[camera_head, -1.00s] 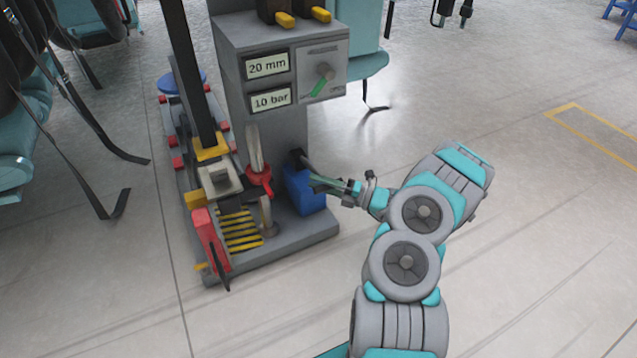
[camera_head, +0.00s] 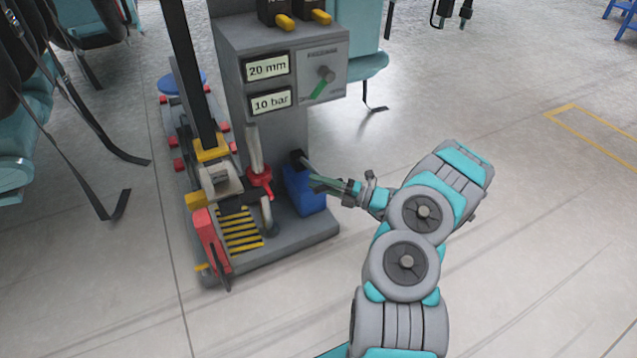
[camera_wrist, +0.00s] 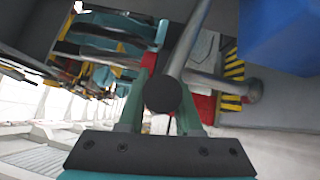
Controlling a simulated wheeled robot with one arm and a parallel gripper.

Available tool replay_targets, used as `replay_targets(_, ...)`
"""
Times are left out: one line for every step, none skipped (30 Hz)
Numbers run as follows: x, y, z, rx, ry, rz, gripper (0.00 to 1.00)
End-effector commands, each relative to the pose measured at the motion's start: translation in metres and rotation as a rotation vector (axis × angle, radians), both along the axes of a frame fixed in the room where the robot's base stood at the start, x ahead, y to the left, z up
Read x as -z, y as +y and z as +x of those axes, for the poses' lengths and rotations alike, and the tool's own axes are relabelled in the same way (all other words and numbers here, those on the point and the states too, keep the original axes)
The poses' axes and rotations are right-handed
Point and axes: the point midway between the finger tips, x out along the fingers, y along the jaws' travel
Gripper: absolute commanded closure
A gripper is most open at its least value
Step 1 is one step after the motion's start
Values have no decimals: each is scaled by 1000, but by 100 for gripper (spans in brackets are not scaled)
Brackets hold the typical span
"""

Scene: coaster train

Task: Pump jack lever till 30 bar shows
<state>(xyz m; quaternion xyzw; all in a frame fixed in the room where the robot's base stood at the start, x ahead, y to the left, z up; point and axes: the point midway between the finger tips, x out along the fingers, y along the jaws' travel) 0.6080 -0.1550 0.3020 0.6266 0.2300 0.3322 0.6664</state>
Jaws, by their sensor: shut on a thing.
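The grey jack lever (camera_wrist: 186,48) ends in a round black knob (camera_wrist: 163,93), which sits between the green fingers of my gripper (camera_wrist: 163,100) in the wrist view. In the head view my gripper (camera_head: 318,183) is at the lever (camera_head: 305,164), just right of the blue jack body (camera_head: 303,190). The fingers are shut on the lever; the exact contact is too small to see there. The lower display (camera_head: 270,101) reads 10 bar, and the upper display (camera_head: 266,67) reads 20 mm.
Seats with hanging straps (camera_head: 85,120) stand at the left.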

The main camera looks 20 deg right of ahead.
Motion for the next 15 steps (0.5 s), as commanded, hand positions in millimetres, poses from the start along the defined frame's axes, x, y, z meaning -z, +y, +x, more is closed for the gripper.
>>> replay_targets(-10, -1, 1, 1, 8, -1, 100)
replay_targets(-12, 0, 2, 1, 17, -2, 100)
replay_targets(-17, 0, 3, 1, 31, -2, 100)
replay_targets(-20, 0, 3, 1, 43, -2, 100)
replay_targets(-24, 0, 4, 1, 56, -2, 100)
replay_targets(-30, 0, 6, 0, 76, -3, 100)
replay_targets(-34, 0, 7, 0, 93, -4, 100)
replay_targets(-38, 0, 8, 0, 113, -5, 100)
replay_targets(-43, 0, 10, 0, 138, -8, 100)
replay_targets(-47, 0, 12, 0, 158, -8, 100)
replay_targets(-52, 0, 14, 0, 179, -8, 100)
replay_targets(-58, 1, 16, -1, 206, -9, 100)
replay_targets(-61, 0, 18, 0, 227, -11, 100)
replay_targets(-65, 0, 21, 0, 250, -12, 100)
replay_targets(-69, 0, 24, 1, 280, -14, 100)
